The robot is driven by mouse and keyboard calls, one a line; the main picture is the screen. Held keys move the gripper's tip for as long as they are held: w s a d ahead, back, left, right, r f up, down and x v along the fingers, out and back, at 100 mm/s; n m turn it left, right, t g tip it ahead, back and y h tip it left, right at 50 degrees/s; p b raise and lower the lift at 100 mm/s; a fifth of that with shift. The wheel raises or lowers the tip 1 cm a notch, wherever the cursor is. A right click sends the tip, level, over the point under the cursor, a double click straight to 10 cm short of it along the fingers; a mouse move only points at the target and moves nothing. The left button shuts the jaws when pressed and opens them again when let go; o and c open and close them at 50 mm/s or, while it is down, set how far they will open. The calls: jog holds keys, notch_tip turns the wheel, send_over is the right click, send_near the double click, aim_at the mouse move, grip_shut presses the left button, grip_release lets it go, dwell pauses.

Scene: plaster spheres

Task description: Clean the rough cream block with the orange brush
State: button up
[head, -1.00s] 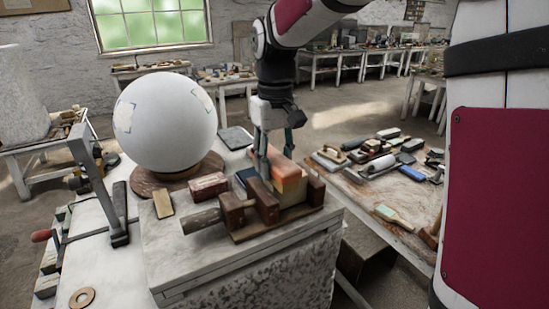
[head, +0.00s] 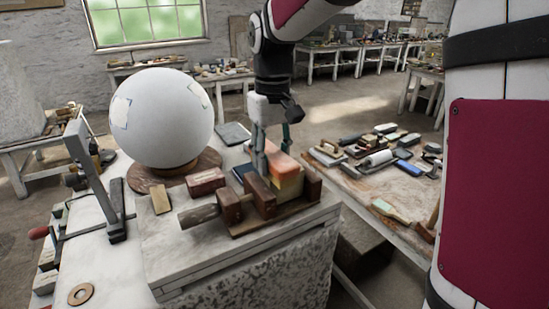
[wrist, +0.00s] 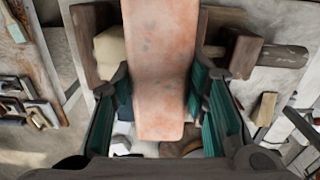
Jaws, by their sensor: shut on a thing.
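My gripper (head: 273,150) is shut on the orange brush (head: 284,161), which sits at the top of the cream block. In the wrist view the brush (wrist: 160,68) runs lengthwise between my green-padded fingers (wrist: 163,108). The cream block (head: 290,185) stands in a dark wooden vise (head: 262,196) on the stone-topped stand. In the wrist view part of the block (wrist: 110,47) shows left of the brush, with the rest hidden beneath it. Whether the brush touches the block is hard to tell.
A big white sphere (head: 163,122) rests on a round brown base left of the vise. A dark red block (head: 206,181) and a tan block (head: 161,200) lie in front of it. A side table (head: 415,185) with several brushes and tools stands to the right.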

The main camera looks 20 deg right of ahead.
jog(key=shift+w+a+b, duration=0.2)
jog(key=shift+w+b, duration=0.15)
jog(key=shift+w, duration=0.45)
jog(key=shift+w+a+b, duration=0.15)
jog(key=shift+w+b, duration=0.15)
jog(key=shift+w, duration=0.45)
jog(key=shift+s+d+p, duration=0.25)
jog(key=shift+s+p, duration=0.55)
jog(key=shift+s, duration=0.4)
jog(key=shift+s+d, duration=0.25)
jog(key=shift+s, duration=0.8)
jog(key=shift+w+f, duration=0.1)
jog(key=shift+w, duration=0.05)
jog(key=shift+w+a, duration=0.25)
jog(key=shift+w, duration=0.75)
jog(key=shift+w+a+b, duration=0.25)
jog(key=shift+w+b, duration=0.55)
jog(key=shift+w, duration=0.3)
jog(key=shift+s, duration=0.1)
